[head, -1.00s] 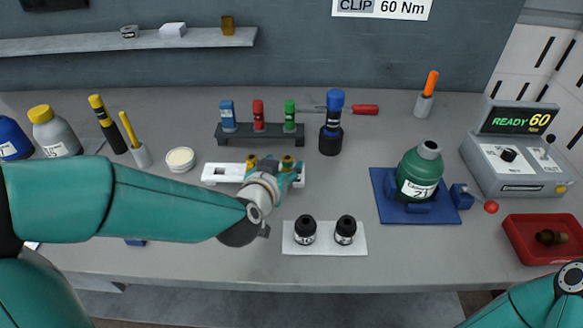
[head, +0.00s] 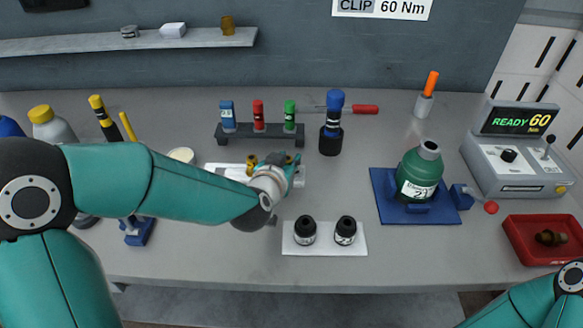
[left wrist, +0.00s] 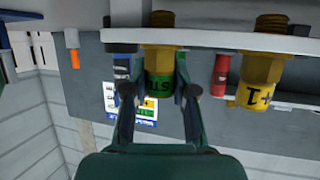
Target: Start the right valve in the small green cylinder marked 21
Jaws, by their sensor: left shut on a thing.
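The green cylinder (head: 418,172) marked 21 stands upright in a holder on a blue plate (head: 388,206), right of centre in the head view; its neck looks open. My left gripper (head: 290,168) is at the white valve rack (head: 222,173). In the left wrist view, my left gripper (left wrist: 157,92) is shut on a brass valve with a green band (left wrist: 160,62). A second brass valve with a yellow band (left wrist: 258,92) stands beside it, outside the fingers. I cannot tell whether the held valve is clear of the rack. My right gripper is out of view.
Two black fittings (head: 325,232) stand on a white mat in front of the rack. Behind are a coloured tool rack (head: 262,130) and a blue-topped tool (head: 332,125). A torque unit (head: 515,155) and red tray (head: 545,240) are at right. The front table edge is mostly clear.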

